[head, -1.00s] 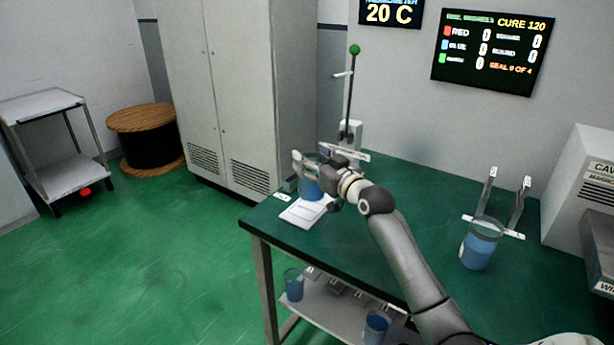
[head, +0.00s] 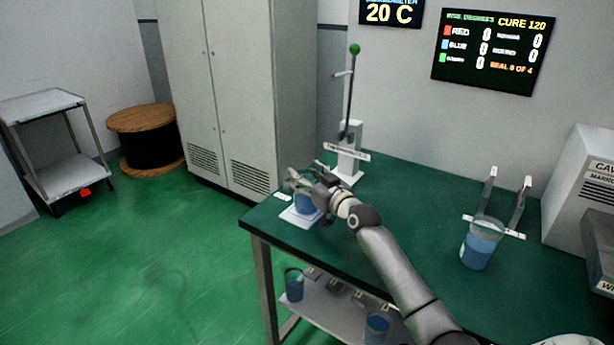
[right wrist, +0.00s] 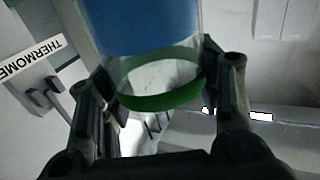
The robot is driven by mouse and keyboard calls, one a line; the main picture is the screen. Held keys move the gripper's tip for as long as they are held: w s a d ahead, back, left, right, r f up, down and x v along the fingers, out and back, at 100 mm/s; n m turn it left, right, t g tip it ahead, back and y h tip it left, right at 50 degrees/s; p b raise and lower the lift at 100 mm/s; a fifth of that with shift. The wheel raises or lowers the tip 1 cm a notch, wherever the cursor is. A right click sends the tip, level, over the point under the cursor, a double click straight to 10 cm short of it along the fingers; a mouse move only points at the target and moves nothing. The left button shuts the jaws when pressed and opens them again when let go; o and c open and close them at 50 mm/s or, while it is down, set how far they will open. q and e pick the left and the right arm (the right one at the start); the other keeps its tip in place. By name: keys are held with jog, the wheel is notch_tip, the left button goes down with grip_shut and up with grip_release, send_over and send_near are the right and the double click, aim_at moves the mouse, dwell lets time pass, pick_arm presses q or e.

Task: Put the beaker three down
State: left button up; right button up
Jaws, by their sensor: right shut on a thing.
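A clear beaker of blue liquid (head: 304,204) is at the far left end of the green bench. My right gripper (head: 303,184) is shut on it near its upper part. The beaker is upright, over or on a small white pad (head: 289,215); whether its base touches the pad I cannot tell. The right wrist view shows blue liquid (right wrist: 140,25) and a green band (right wrist: 160,92) between the fingers. I cannot read a number on this beaker. My left gripper is not in view.
Another blue-filled beaker (head: 481,246) stands on the bench at right, before two grey uprights. Blue-filled beakers (head: 294,285) sit on the lower shelf. The bench (head: 415,205) between is clear.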

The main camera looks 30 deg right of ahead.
jog(key=o, duration=1.6)
jog(key=shift+o, duration=0.3)
jog(key=shift+r, duration=0.15)
jog(key=shift+s, duration=0.35)
jog(key=s, duration=1.1)
jog(key=shift+s, duration=0.2)
